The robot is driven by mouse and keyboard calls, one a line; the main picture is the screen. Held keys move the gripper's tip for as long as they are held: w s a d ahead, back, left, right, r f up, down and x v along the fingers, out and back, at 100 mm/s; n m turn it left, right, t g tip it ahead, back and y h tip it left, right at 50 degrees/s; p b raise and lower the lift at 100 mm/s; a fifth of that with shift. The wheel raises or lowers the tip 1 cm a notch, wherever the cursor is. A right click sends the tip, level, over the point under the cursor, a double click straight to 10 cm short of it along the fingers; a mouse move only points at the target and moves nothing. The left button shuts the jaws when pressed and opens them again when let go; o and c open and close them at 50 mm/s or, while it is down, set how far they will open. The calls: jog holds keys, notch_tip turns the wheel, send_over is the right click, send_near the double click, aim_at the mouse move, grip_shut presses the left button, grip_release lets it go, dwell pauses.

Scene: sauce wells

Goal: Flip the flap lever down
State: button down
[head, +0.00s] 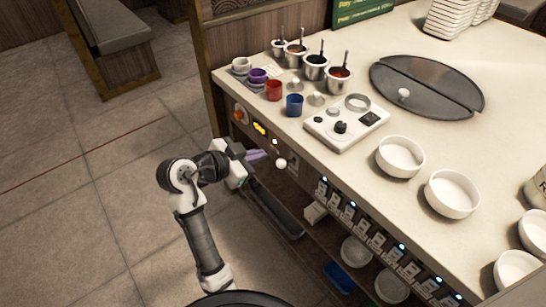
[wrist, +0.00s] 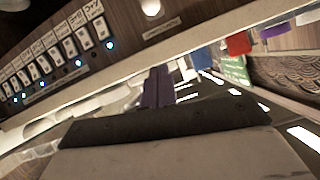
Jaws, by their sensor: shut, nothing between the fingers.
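The flap lever appears as a white ball knob (head: 281,163) standing out from the front panel of the counter, below the row of lights. The knob also shows at the top edge of the wrist view (wrist: 151,7), beside a small pale label plate (wrist: 162,29). My gripper (head: 260,155) is in front of the counter, just left of the knob in the head view. Its purple fingers (wrist: 158,88) are shut with nothing between them. They look apart from the knob, though the depth gap is hard to judge. The lever's stem is mostly hidden.
The counter top (head: 430,100) holds a white control box (head: 362,116), sauce pots, cups and white bowls (head: 400,156). A row of labelled switches (head: 350,210) runs along the front, right of the knob. Below is an open shelf with bowls and a blue tray (head: 339,277). Floor at left is clear.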

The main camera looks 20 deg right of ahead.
jog(key=p, duration=0.2)
send_over(286, 162)
jog(key=s+a, duration=0.1)
jog(key=a, duration=0.1)
jog(key=f, duration=0.3)
jog(key=shift+s+f, duration=0.2)
jog(key=shift+f, duration=0.15)
jog(key=f, duration=0.4)
jog(key=shift+w+a+f+p, duration=0.15)
jog(key=shift+w+a+p, duration=0.2)
jog(key=shift+p, duration=0.05)
jog(key=b, duration=0.2)
jog(key=shift+a+f+h+b, duration=0.15)
jog(key=shift+f+h+b, duration=0.15)
jog(key=shift+f+b, duration=0.1)
